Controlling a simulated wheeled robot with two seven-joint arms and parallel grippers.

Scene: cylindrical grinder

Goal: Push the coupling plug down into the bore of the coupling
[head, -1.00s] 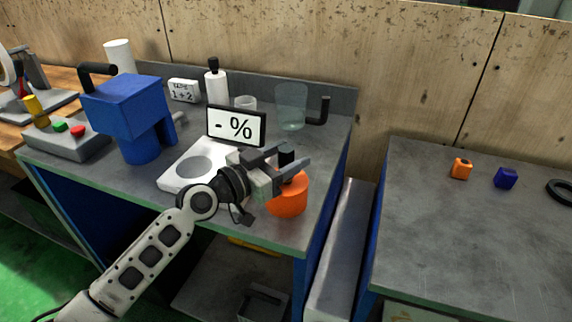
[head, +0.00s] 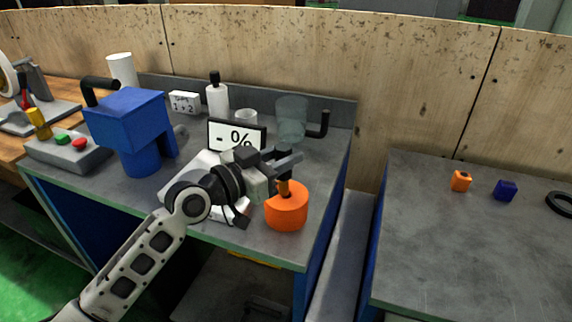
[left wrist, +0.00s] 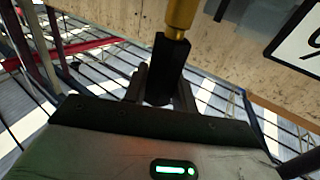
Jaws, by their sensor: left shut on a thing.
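The orange coupling (head: 287,212) is a short cylinder standing near the front right corner of the grey bench. My left gripper (head: 290,162) is just above it, shut on the coupling plug (head: 283,187). The plug's brass-coloured shaft points down from the fingers to the coupling's top. Whether its tip is inside the bore or only above it, I cannot tell. The left wrist view shows the plug's black part (left wrist: 165,62) between the fingers and its brass part beyond. The bore is hidden. My right gripper is not in view.
A white fixture lies partly under my arm. A blue machine (head: 128,118), bottle (head: 217,97) and glass container (head: 292,118) stand farther back. A gap separates this bench from the right table (head: 450,255).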

